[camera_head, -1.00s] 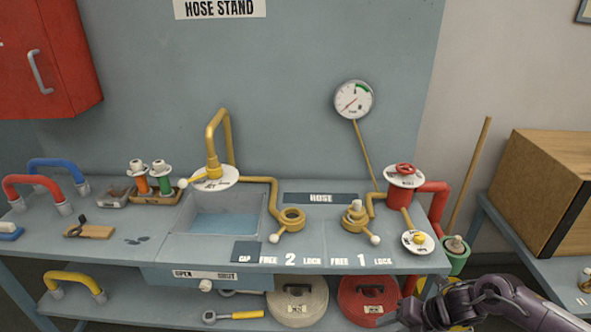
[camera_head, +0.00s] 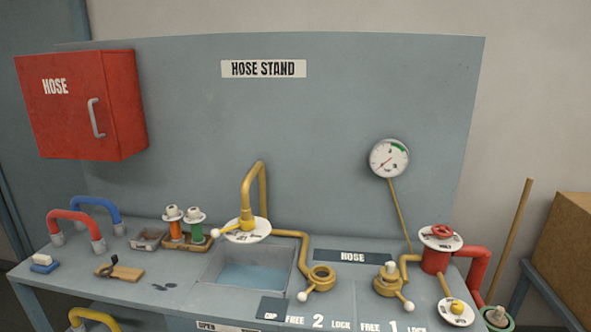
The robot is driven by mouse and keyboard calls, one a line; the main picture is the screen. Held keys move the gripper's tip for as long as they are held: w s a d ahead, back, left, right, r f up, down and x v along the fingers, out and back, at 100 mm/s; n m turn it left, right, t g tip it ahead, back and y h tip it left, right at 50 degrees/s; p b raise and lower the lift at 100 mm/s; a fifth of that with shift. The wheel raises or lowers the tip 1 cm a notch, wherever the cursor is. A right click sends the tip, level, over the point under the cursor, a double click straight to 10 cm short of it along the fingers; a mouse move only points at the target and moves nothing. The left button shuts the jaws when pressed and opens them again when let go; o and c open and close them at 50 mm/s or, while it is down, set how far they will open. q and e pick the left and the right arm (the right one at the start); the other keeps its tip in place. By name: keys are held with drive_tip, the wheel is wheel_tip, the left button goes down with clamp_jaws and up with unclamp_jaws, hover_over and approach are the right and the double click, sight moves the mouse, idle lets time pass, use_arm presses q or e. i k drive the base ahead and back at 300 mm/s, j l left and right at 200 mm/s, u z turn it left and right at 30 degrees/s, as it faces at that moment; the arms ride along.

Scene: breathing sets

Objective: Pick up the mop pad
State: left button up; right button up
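I cannot pick out a mop pad for certain. A small blue-and-white block (camera_head: 44,264) lies at the left end of the grey bench; whether it is the pad is unclear. A wooden pole (camera_head: 511,240) leans at the right behind the red pipe, and its lower end is hidden. Neither of my grippers is in view.
A red hose cabinet (camera_head: 82,105) hangs at upper left. A wooden box (camera_head: 568,240) stands at right.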

sight(43, 264)
drive_tip(key=u, duration=1.5)
